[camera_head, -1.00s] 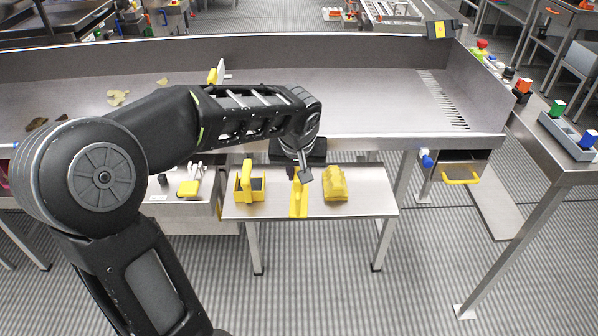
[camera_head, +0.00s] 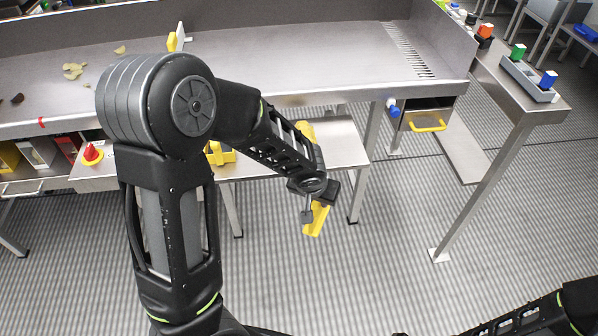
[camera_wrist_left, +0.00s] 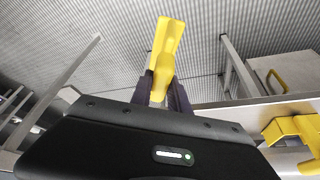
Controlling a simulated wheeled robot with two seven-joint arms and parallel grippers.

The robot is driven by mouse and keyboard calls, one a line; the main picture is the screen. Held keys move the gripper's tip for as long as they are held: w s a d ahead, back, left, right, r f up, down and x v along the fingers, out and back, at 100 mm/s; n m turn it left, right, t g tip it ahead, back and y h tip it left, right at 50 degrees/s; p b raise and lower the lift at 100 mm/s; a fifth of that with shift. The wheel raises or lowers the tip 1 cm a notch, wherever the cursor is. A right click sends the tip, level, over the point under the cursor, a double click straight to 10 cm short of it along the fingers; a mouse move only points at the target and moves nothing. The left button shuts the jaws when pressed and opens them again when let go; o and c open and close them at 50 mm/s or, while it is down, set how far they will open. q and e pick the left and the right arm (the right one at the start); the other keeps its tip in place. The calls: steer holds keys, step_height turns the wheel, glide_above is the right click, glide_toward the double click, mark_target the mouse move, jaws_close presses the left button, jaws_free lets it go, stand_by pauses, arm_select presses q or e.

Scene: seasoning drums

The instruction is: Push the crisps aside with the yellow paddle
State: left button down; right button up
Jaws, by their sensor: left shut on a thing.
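My left gripper (camera_head: 312,196) is shut on the yellow paddle (camera_head: 316,219) and holds it in front of the low side shelf, over the floor. The paddle's other end shows above my wrist. In the left wrist view, the fingers (camera_wrist_left: 162,90) clasp the paddle (camera_wrist_left: 168,42), which points away from the camera. Pale crisps (camera_head: 75,70) lie at the left of the long metal tray, with another (camera_head: 120,50) farther back and a dark one (camera_head: 17,98) near the left edge. My left arm hides part of the tray. My right gripper is out of frame; only part of that arm shows.
A yellow tool (camera_head: 220,153) stays on the low shelf (camera_head: 345,150), partly behind my arm. A yellow and white piece (camera_head: 176,38) stands on the tray (camera_head: 300,50). A drawer with a yellow handle (camera_head: 428,125) is at right. The floor in front is clear.

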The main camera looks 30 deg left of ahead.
arm_select(q)
steer(key=d+f+m, duration=0.1)
steer(key=d+f, duration=0.2)
steer(key=f, duration=0.1)
steer(key=shift+d+f+h, duration=0.3)
steer(key=shift+d+f, duration=0.05)
steer(key=shift+f, duration=0.05)
steer(key=shift+w, duration=0.1)
stand_by(0.3)
